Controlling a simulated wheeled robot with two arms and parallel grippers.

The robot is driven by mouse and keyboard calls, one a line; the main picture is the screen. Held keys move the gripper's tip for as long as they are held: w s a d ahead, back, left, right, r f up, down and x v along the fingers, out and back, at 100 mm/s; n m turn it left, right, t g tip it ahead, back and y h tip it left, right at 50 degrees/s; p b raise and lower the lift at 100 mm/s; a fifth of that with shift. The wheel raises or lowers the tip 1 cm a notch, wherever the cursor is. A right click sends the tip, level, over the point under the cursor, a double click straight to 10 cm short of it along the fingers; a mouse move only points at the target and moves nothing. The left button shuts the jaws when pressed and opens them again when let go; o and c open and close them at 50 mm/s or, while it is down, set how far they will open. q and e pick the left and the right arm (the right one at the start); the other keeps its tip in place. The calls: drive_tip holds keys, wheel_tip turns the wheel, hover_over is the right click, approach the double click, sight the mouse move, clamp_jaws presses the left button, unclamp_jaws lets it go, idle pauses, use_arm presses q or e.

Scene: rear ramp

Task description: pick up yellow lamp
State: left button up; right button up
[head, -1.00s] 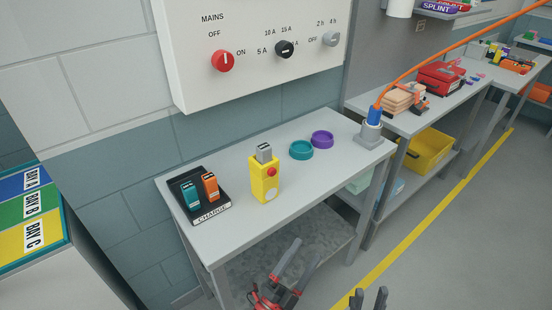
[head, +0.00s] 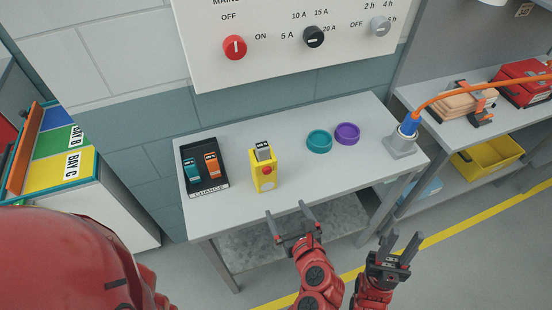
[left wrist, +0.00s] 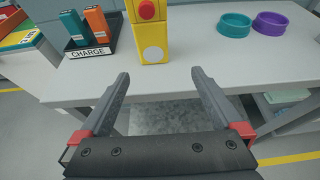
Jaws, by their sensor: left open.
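The yellow lamp (head: 263,174) is a boxy yellow block with a red button, a pale round disc on its front and a grey piece on top. It stands upright on the grey table (head: 330,180), right of the black charger. In the left wrist view the lamp (left wrist: 153,30) is ahead, just beyond the fingertips, with its top cut off. My left gripper (head: 288,215) is open and empty at the table's front edge, short of the lamp; its fingers also show in the left wrist view (left wrist: 160,85). My right gripper (head: 400,248) has its fingers apart and is empty, right of the left one.
The black charger (head: 208,193) holds a teal and an orange pack. A teal ring (head: 319,141) and a purple ring (head: 347,134) lie to the right. A blue plug with an orange cable (head: 410,124) stands at the right end. A control panel (head: 285,40) hangs above.

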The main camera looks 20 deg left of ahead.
use_arm(q)
drive_tip(key=b, duration=0.2)
approach(267, 183)
drive_tip(key=w+f, duration=0.1)
drive_tip(key=w+a+f, duration=0.1)
drive_tip(key=w, duration=0.1)
drive_tip(key=shift+a+f, duration=0.2)
drive_tip(key=p+x, duration=0.1)
drive_tip(key=x, duration=0.3)
drive_tip(key=shift+r, duration=0.1)
drive_tip(key=shift+w+a, duration=0.1)
drive_tip(key=shift+a, duration=0.05)
drive_tip(key=p+x, duration=0.2)
drive_tip(key=x, duration=0.2)
drive_tip(key=shift+w+a+r+p, duration=0.2)
drive_tip(key=shift+w+a+p, duration=0.05)
drive_tip(key=shift+a+p, duration=0.15)
drive_tip(key=shift+w+a+f, duration=0.15)
drive_tip(key=shift+w+f, duration=0.1)
clamp_jaws()
